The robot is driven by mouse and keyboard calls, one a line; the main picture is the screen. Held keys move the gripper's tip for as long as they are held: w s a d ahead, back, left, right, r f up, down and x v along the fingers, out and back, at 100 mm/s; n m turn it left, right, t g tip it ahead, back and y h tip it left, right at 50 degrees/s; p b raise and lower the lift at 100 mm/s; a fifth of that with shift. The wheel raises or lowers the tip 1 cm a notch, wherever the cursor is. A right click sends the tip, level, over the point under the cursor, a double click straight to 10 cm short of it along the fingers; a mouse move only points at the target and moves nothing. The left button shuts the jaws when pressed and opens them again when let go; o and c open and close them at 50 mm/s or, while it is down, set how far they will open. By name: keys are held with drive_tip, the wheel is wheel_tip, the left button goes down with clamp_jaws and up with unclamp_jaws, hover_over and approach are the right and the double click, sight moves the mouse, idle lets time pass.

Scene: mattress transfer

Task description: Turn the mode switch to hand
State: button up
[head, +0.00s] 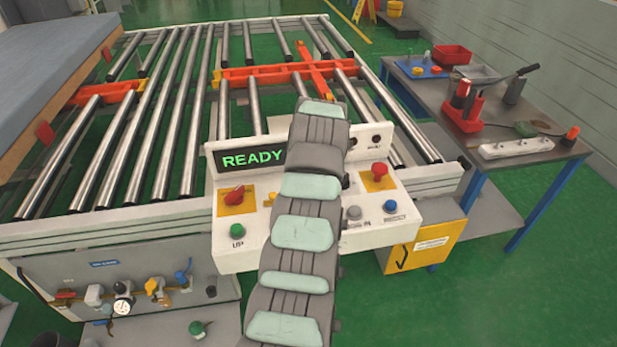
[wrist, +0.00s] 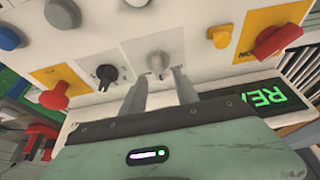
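In the wrist view a grey rotary knob (wrist: 158,62) sits on a pale grey plate, and a black rotary knob (wrist: 106,75) sits to its left. I cannot read their labels, so I cannot tell for certain which is the mode switch. My gripper (wrist: 161,75) is open, its two fingertips apart and lined up with the grey knob, one toward each side. I see no clear contact with it. In the head view my arm covers the middle of the control panel (head: 236,257), hiding my fingertips and both knobs.
A red rotary switch (head: 233,195), a green button (head: 237,231), a red mushroom button (head: 379,171), a grey button (head: 354,213) and a blue button (head: 390,206) surround the middle. The display (head: 253,159) reads READY. A roller conveyor (head: 150,130) lies behind; a tool table (head: 430,95) stands right.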

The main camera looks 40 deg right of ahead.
drive_tip(key=v, duration=0.7)
drive_tip(key=shift+r+p, duration=0.15)
drive_tip(key=shift+p, duration=0.15)
